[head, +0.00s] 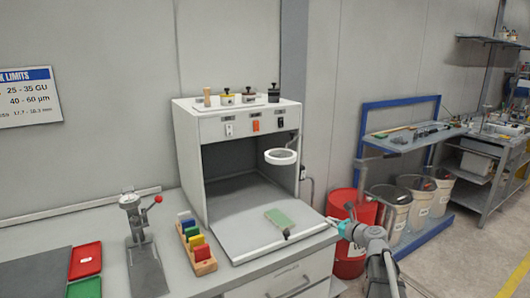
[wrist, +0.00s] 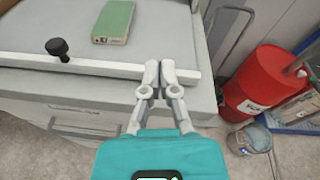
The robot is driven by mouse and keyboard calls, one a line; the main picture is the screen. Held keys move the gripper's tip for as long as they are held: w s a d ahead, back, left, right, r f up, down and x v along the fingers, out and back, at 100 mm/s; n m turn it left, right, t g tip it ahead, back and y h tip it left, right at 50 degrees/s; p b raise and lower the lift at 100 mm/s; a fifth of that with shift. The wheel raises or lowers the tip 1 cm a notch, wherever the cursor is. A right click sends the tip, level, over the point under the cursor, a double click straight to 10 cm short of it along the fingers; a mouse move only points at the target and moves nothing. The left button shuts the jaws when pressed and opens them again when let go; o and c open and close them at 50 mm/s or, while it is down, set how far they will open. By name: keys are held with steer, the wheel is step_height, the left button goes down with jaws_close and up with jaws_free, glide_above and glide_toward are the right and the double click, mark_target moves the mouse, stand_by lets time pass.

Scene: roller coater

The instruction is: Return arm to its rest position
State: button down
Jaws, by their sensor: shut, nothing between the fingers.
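My gripper (wrist: 159,92) is shut with nothing between its fingers. In the wrist view its fingertips lie over the front rim of the white cabinet's base. In the head view my gripper (head: 337,222) is at the right front corner of the cabinet, with my arm coming from the lower right.
The white cabinet (head: 189,150) has a round white lamp ring (head: 281,157) at its opening. A black knob (wrist: 57,47) stands on the front bar. A red drum (head: 343,203) and pale buckets (head: 390,210) stand to the right. Open floor (head: 450,262) lies at far right.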

steer(key=s+a+f+n+g+h+p, duration=0.1)
steer(key=s+a+f+n+g+p, duration=0.2)
steer(key=s+a+n, duration=0.4)
steer(key=s+a+f+n+g+h+p, duration=0.1)
steer(key=s+a+f+n+g, duration=0.15)
steer(key=s+n+g, duration=0.45)
steer(key=s+d+f+n+g+h+p, duration=0.1)
steer(key=s+n+h, duration=0.2)
steer(key=s+n, duration=0.4)
steer(key=s+d+f+n+g+h+p, duration=0.1)
steer(key=s+d+n+g+h, duration=0.1)
steer(key=s+n, duration=0.4)
steer(key=shift+s+f+n+h+p, duration=0.4)
steer(key=shift+s+h, duration=0.2)
steer(key=shift+h, duration=0.2)
